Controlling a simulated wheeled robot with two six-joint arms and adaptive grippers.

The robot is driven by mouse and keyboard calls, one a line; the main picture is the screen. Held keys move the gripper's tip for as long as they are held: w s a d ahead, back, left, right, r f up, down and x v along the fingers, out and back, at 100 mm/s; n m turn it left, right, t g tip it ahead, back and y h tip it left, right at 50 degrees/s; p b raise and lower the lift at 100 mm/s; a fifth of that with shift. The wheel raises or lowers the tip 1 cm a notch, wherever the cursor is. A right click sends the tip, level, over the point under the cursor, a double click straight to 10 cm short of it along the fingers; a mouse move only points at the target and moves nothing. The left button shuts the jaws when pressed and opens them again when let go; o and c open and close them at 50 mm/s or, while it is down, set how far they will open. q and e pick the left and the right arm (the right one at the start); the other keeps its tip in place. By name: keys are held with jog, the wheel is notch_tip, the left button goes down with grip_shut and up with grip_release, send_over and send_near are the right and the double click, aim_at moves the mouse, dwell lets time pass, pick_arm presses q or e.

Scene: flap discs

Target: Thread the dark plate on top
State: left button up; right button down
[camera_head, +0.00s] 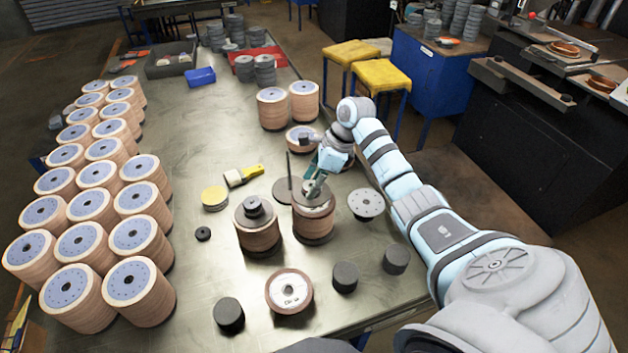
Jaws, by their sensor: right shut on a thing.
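My right gripper (315,187) reaches in from the right and is shut on a dark round plate (302,198). The plate is over a brown stack of flap discs (314,228) near the table's middle. A pale face shows under the plate's near edge; I cannot tell whether the plate touches the stack. A thin dark upright rod (288,165) shows just left of the gripper, above a flat dark disc (281,190). To the left, another brown stack (258,235) carries a dark plate and dark round pieces on top. My left gripper is not in view.
Several blue-faced disc stacks (134,236) fill the table's left side. A yellow brush (243,176), a yellow round piece (214,197), a pale flange (366,203), a single disc (289,290) and dark cylinders (229,313) lie around.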

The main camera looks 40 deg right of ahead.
jog(key=shift+f, duration=0.25)
jog(key=c, duration=0.8)
grip_release()
jog(key=shift+r, duration=0.1)
jog(key=v, duration=1.1)
jog(key=shift+s+d+r, duration=0.1)
jog(key=shift+s+r, duration=0.05)
jog(key=shift+r, duration=0.2)
